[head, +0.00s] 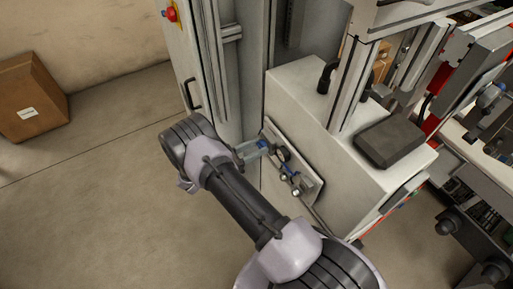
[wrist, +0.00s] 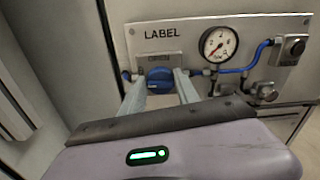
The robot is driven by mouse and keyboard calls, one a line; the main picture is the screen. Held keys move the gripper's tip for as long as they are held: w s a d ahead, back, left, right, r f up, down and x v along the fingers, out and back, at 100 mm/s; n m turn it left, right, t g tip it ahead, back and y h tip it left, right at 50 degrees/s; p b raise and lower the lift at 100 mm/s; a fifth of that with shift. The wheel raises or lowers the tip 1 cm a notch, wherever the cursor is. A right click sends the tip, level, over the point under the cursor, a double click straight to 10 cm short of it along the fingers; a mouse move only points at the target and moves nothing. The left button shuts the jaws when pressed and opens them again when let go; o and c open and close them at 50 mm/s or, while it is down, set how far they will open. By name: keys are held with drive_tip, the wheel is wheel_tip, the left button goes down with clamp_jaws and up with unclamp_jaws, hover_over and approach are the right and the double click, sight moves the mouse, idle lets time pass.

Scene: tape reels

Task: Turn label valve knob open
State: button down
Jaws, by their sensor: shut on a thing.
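The label valve knob (wrist: 159,80) is blue and sits under the word LABEL on a grey panel (wrist: 200,35) in the wrist view. My gripper (wrist: 160,82) reaches to the panel with its two fingers on either side of the knob, shut on it. In the head view my gripper (head: 252,149) is at the left end of the panel (head: 308,186), with blue showing at its fingertips. The fingers hide the knob's sides and lower part, and its exact angle is hard to tell.
A round pressure gauge (wrist: 219,44) is right of the knob, with blue tubing (wrist: 245,68) running to a fitting (wrist: 292,48). The panel is on the side of a white machine cabinet (head: 325,150). A grey cabinet with a handle (head: 190,93) stands close on the left. Open floor lies left.

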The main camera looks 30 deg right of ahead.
drive_tip(key=m+b, duration=0.2)
drive_tip(key=m, duration=0.2)
drive_tip(key=shift+s+f+m, duration=0.1)
drive_tip(key=shift+m, duration=0.3)
drive_tip(key=shift+s+f+m+b, duration=0.1)
drive_tip(key=shift+m+b, duration=1)
drive_tip(key=shift+m, duration=2)
drive_tip(key=shift+s+m+b, duration=0.1)
drive_tip(key=shift+m+b, duration=1)
drive_tip(key=shift+m, duration=2)
drive_tip(key=c, duration=0.9)
unclamp_jaws()
